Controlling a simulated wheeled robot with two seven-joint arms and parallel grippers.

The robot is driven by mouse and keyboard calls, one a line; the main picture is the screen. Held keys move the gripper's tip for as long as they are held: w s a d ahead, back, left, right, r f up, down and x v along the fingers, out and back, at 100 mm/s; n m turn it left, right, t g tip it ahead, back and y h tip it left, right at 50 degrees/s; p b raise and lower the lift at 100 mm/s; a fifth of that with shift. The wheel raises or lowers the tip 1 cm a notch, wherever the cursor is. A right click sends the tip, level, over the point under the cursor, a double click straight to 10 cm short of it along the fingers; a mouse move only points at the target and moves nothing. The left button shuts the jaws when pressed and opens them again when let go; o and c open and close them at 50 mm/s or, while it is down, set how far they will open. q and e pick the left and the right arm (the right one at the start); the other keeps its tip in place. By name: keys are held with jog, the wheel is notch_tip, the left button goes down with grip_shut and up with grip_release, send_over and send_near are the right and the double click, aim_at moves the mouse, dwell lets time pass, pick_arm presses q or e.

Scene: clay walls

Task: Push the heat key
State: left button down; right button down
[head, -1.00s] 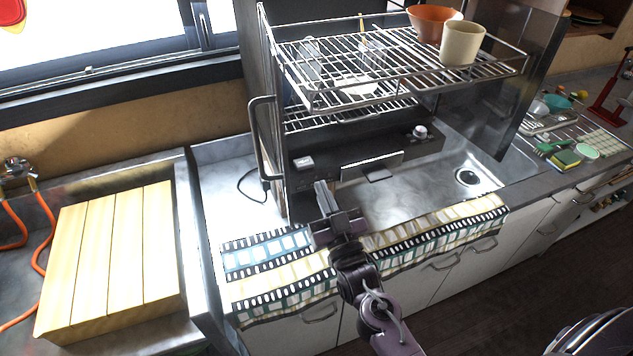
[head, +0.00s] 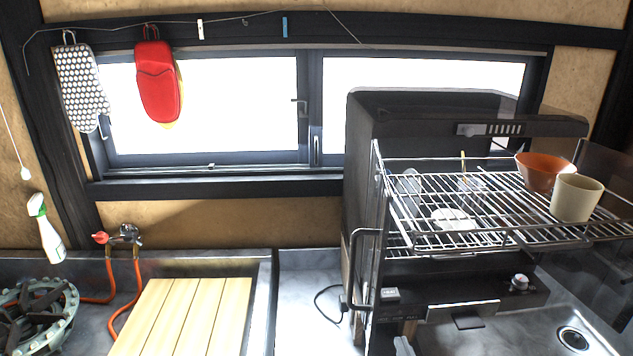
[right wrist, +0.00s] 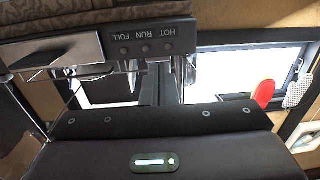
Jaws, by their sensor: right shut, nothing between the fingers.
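The dish dryer (head: 440,275) stands right of centre in the head view, with a small box (head: 390,296) at the left of its dark front and a knob at the right. In the right wrist view, upside down, a dark panel (right wrist: 150,32) reads HOT, RUN, FULL above small round dots. I cannot tell which part is the heat key. My right gripper (head: 403,344) shows only as a grey tip at the bottom edge, below the small box. Its shut, empty fingers (right wrist: 150,72) point toward the panel in the right wrist view; contact is unclear. My left gripper is out of view.
A wire rack (head: 470,215) with an orange bowl (head: 540,172) and a beige cup (head: 577,198) juts out above the dryer's front. A vertical handle (head: 357,270) stands at its left. A slatted wooden board (head: 185,315) lies farther left.

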jog(key=s+d+f+n+g+h, duration=0.1)
jog(key=s+f+g, duration=0.1)
jog(key=s+g, duration=0.65)
jog(key=s+d+f+g, duration=0.1)
jog(key=s+f+g, duration=0.35)
jog(key=s, duration=0.75)
notch_tip(320, 180, down, 30)
jog(key=s+g+b, duration=0.1)
jog(key=s+g, duration=0.1)
jog(key=g, duration=0.1)
jog(key=s+d+f, duration=0.3)
jog(key=s+f, duration=1.5)
jog(key=s, duration=0.1)
jog(key=shift+f+g+b, duration=0.25)
jog(key=shift+g+b, duration=0.15)
